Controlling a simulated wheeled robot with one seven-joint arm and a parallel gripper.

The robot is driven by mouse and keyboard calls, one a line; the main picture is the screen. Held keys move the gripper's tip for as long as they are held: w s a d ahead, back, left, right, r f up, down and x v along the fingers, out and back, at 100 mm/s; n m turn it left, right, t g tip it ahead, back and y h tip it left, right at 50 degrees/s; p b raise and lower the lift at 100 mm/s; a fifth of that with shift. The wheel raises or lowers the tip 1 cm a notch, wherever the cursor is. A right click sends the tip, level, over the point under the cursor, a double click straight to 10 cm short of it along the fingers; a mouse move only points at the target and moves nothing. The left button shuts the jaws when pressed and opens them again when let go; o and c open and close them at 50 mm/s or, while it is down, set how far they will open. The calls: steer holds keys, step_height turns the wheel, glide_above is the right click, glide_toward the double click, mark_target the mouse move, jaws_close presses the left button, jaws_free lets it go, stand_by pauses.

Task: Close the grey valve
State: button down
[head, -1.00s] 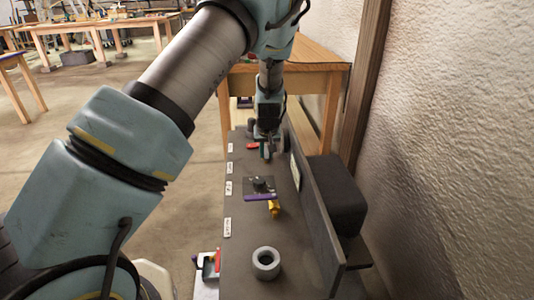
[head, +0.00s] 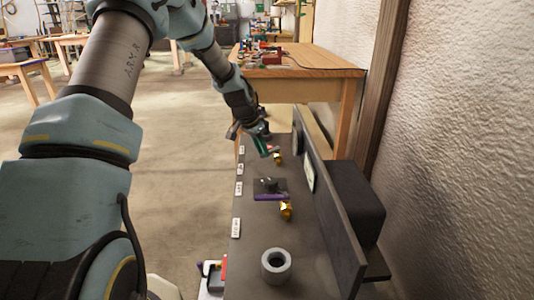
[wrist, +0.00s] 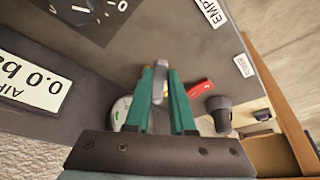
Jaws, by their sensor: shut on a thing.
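My gripper (head: 264,148) is at the far end of the dark bench panel, tilted, with its green fingers beside a brass valve body (head: 278,158). In the wrist view, my gripper (wrist: 161,84) is shut on a grey lever handle (wrist: 160,72), which shows between the green fingertips. The handle's lower part is hidden by the fingers. A red handle (wrist: 201,88) lies just right of the fingers, apart from them. A nearer brass valve (head: 286,210) has a purple handle (head: 268,197) lying across the panel.
A dial plate with a black knob (head: 269,185) sits mid-panel. A grey ring (head: 275,265) stands near the front. An upright board (head: 325,205) bounds the panel on the right. The gauge display (wrist: 30,84) reads 0.0. A wooden table (head: 300,75) stands beyond.

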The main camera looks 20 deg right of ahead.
steer(key=w+m, duration=0.1)
steer(key=w+m+g+p, duration=0.1)
steer(key=m, duration=0.1)
steer(key=shift+w+a+m, duration=0.3)
steer(key=shift+a, duration=0.05)
steer(key=shift+w+d+m+g+p, duration=0.1)
steer(key=shift+w+m+g+p, duration=0.1)
steer(key=shift+w+m+g, duration=0.4)
steer(key=shift+w+d+m+g+p, duration=0.1)
steer(key=shift+w+m+g+p, duration=0.15)
steer(key=shift+m, duration=0.7)
steer(key=shift+w+m+g+p, duration=0.15)
steer(key=shift+w+m+g, duration=0.1)
steer(key=shift+w+m, duration=0.4)
steer(key=shift+s, duration=0.1)
steer(key=c, duration=0.8)
jaws_free()
steer(key=shift+o, duration=0.2)
steer(key=v, duration=1)
steer(key=shift+r+b, duration=0.3)
steer(key=shift+b, duration=0.1)
steer(key=shift+a, duration=0.1)
